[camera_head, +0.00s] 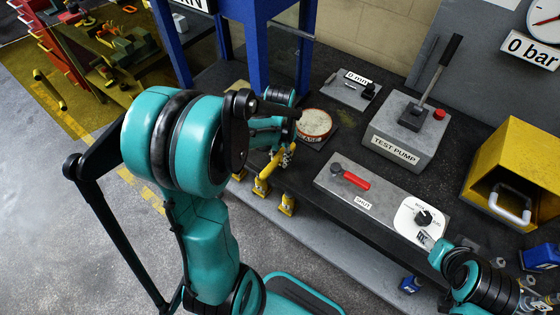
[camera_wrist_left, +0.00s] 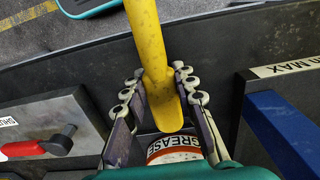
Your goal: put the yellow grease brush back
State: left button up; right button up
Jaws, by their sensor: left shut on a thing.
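My left gripper (camera_head: 287,156) is shut on the yellow grease brush (camera_head: 266,172), near the front edge of the bench. In the left wrist view, the brush's yellow handle (camera_wrist_left: 148,42) runs between the two fingers (camera_wrist_left: 160,95). Its bristle end is hidden. The grease tin (camera_head: 313,124), round with a pale top and a red rim, stands on the bench just beyond the gripper. Part of its GREASE label (camera_wrist_left: 174,153) shows below the brush in the wrist view. My right gripper (camera_head: 428,240) is beside the white dial plate; its opening is unclear.
A grey panel with a red lever (camera_head: 350,178) lies to the right of the left gripper. The test pump (camera_head: 405,135) stands behind it, and a yellow housing (camera_head: 515,165) is at far right. A blue frame post (camera_head: 250,45) rises close behind the left gripper.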

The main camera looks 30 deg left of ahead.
pick_arm(q)
jog(key=shift+f, duration=0.9)
jog(key=shift+r, duration=0.1)
jog(key=o, duration=1)
jog(key=shift+f, duration=0.2)
jog(key=shift+r, duration=0.15)
